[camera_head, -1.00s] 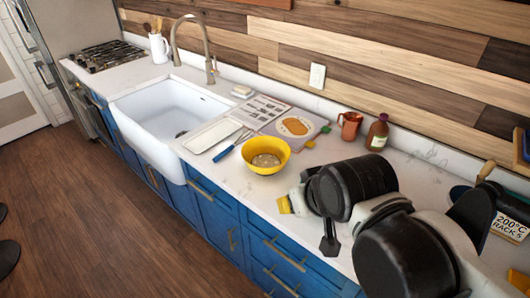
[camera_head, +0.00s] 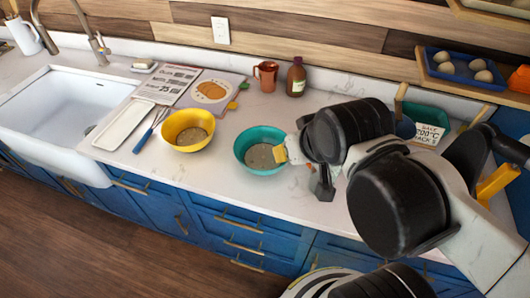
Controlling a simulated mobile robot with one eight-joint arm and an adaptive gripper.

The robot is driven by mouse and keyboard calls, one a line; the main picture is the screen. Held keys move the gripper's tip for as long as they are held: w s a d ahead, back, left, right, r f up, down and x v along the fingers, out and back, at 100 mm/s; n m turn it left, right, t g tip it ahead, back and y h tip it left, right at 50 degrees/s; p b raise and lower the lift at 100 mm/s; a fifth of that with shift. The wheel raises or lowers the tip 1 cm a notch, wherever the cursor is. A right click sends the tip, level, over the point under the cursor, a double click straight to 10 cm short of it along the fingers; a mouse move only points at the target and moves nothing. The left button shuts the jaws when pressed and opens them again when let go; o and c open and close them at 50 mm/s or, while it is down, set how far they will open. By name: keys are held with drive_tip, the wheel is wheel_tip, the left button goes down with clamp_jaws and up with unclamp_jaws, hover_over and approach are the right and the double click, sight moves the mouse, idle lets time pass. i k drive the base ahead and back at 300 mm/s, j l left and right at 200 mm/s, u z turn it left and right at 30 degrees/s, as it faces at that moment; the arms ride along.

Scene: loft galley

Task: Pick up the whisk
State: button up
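The whisk (camera_head: 151,129) lies on the white counter, between the white tray and the yellow bowl. Its blue handle points toward the front edge, and its thin wire end points toward the back; the wires are too small to make out well. My arm is at the right of the picture, well away from the whisk. A dark end piece that looks like my gripper (camera_head: 322,185) hangs over the counter just right of the teal bowl. It is mostly hidden by my own arm, and its opening cannot be made out. Nothing is seen held in it.
The yellow bowl (camera_head: 188,129) stands close right of the whisk, the white tray (camera_head: 124,124) close left. A teal bowl (camera_head: 246,139) is near my arm. The sink (camera_head: 60,110) is left.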

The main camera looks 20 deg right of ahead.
sight(141, 141)
drive_tip(key=i+j, duration=0.15)
drive_tip(key=j, duration=0.2)
drive_tip(key=i+j, duration=0.15)
drive_tip(key=j, duration=0.15)
drive_tip(key=i+j, duration=0.15)
drive_tip(key=j, duration=0.2)
drive_tip(key=i+j+z, duration=0.1)
drive_tip(key=i+j, duration=0.2)
drive_tip(key=j, duration=0.35)
